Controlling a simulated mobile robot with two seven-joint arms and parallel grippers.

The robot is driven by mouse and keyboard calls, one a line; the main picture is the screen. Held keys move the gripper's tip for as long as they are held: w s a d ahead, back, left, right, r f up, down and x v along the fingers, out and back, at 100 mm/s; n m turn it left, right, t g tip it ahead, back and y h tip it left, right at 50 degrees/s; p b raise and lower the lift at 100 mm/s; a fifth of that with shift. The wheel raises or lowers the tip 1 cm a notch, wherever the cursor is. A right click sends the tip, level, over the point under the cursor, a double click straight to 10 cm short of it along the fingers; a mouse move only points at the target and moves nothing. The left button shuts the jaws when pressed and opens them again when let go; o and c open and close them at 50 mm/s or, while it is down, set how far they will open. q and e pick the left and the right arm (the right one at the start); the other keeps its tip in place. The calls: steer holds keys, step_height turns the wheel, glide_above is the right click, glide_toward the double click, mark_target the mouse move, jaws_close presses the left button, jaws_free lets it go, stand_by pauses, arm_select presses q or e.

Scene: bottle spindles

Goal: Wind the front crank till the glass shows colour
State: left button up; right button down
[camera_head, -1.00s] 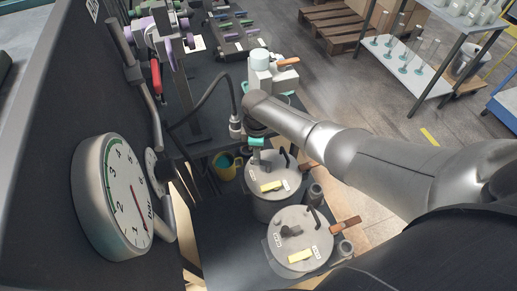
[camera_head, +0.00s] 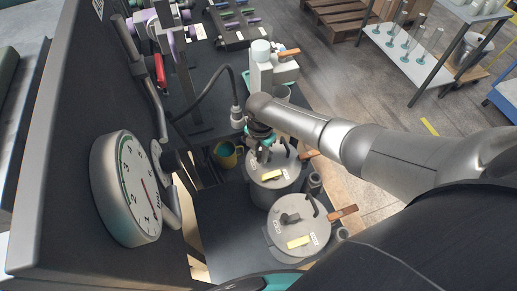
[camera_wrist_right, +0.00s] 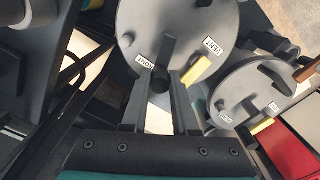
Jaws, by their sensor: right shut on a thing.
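Two round grey lidded pots stand on the dark bench, a far pot (camera_head: 268,178) and a near pot (camera_head: 297,228). Each lid carries dark upright fittings, a yellow tag and small white labels. My right gripper (camera_head: 264,150) is over the far pot's lid. In the right wrist view, my right gripper's fingers (camera_wrist_right: 161,88) are shut about a dark crank knob (camera_wrist_right: 160,78) on the lid (camera_wrist_right: 175,25). A short grey cylinder (camera_head: 314,183) stands beside the far pot; I cannot tell whether it is the glass. My left gripper is out of view.
A large dial gauge (camera_head: 127,190) with a red needle stands at the left. A yellow-and-teal mug (camera_head: 225,155), a dark hose (camera_head: 212,85) and a white device (camera_head: 264,65) are near the far pot. Wooden handles, such as one on the near pot (camera_head: 343,212), stick out rightward.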

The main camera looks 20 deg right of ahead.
steer(key=n, duration=0.1)
steer(key=s+n, duration=0.1)
steer(key=n, duration=0.2)
steer(key=shift+s+d+n, duration=0.15)
steer(key=shift+d+n, duration=0.15)
steer(key=shift+d, duration=0.05)
steer(key=shift+s+d+n+b, duration=0.1)
steer(key=shift+s+d+n, duration=0.05)
steer(key=shift+n, duration=0.6)
steer(key=shift+s+d+n+b, duration=0.1)
steer(key=shift+s+d+n, duration=0.1)
steer(key=shift+n, duration=0.5)
steer(key=shift+s+d+n+b, duration=0.1)
steer(key=shift+d+n, duration=0.05)
steer(key=shift+n, duration=0.6)
steer(key=c, duration=0.7)
jaws_free()
step_height(320, 180, up, 15)
steer(key=shift+r+p, duration=0.15)
steer(key=shift+p, duration=0.95)
